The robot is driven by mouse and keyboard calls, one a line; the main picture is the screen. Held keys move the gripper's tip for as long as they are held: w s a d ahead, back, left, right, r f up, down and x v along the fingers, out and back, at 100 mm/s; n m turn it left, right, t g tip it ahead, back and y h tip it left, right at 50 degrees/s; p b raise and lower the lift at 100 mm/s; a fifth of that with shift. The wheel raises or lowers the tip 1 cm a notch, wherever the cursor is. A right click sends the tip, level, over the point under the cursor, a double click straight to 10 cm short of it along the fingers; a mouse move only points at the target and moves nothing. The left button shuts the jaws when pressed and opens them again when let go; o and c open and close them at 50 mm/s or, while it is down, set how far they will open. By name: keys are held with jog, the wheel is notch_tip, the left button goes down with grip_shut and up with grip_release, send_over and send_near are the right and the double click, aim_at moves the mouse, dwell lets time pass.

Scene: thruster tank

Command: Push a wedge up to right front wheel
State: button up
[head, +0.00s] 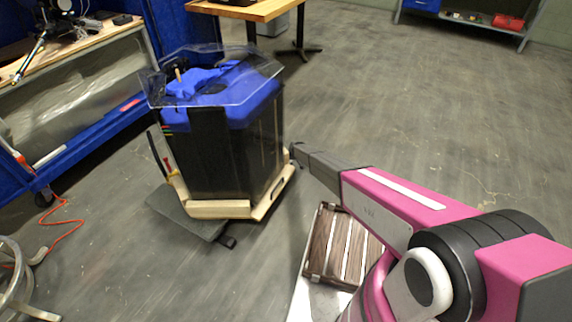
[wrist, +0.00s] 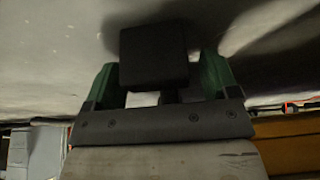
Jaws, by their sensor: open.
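The tank (head: 225,150) is a black many-sided body with a blue top and a clear cover, on a pale wooden wheeled base. My gripper (head: 299,152) is at the base's right side in the head view, low near the floor. In the wrist view its two green fingers (wrist: 160,80) stand apart, open. A dark block (wrist: 154,55) shows between them; it may be the wedge or a wheel, and I cannot tell whether the fingers touch it. A small dark piece (head: 228,241), perhaps a wheel or wedge, shows at the base's front. The right front wheel is not clearly identifiable.
A grey flat plate (head: 188,213) lies by the base's front left. A workbench (head: 75,50) with blue shelving stands left, and an orange cable (head: 62,225) lies on the floor. A wooden-topped table (head: 245,10) stands behind.

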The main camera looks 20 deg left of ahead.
jog(key=w+v, duration=0.1)
jog(key=v, duration=0.9)
jog(key=shift+s+r, duration=0.35)
jog(key=shift+s, duration=0.15)
jog(key=shift+d, duration=0.15)
